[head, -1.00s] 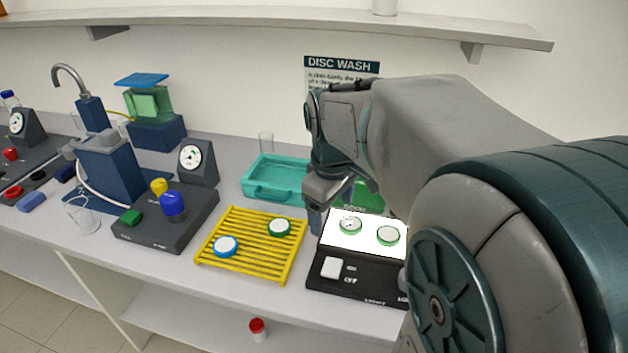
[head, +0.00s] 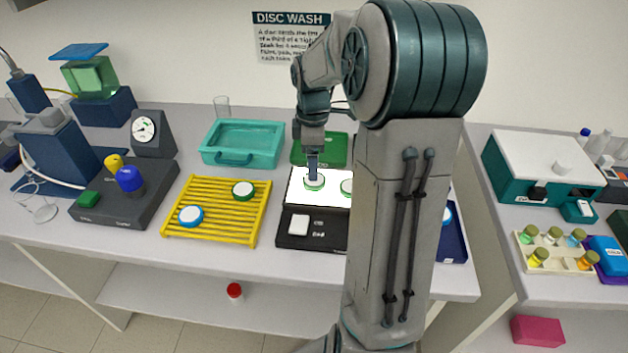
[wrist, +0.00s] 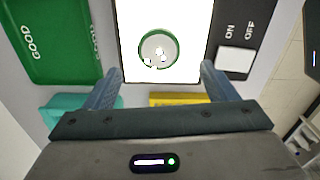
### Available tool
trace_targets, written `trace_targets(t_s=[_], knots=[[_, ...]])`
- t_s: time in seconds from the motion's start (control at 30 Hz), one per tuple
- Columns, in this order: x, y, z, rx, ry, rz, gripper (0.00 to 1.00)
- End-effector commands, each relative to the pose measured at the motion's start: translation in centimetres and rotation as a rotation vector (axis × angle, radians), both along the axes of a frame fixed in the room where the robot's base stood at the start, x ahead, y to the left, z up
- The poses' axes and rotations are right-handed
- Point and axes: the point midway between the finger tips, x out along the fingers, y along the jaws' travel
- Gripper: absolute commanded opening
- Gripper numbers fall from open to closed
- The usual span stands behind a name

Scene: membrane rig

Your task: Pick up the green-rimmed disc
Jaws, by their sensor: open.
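A green-rimmed disc (head: 314,183) lies on the lit white panel of the light box (head: 298,240). A third green-rimmed disc (head: 243,190) is on the yellow rack. My gripper (head: 313,172) points down just over the left disc on the panel. The fingers are open and empty. I cannot tell exactly how high they are.
A blue-rimmed disc (head: 190,216) shares the yellow rack (head: 216,235). A green tray marked GOOD (wrist: 50,40) is behind the light box, and a teal basin (head: 242,160) is left of it. A dark blue tray (head: 456,246) is at right, partly hidden by my arm.

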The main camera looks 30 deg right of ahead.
Motion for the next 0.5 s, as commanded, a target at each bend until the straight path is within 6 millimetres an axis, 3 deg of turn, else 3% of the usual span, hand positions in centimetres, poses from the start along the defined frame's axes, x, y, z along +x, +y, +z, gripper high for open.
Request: trace_targets(t_s=[0.17,0.5], knots=[[0.0,0.0,-1.2,0.000,0.002,-0.001,0.79],[0.1,0.1,-5.6,0.000,0.001,0.000,0.79]])
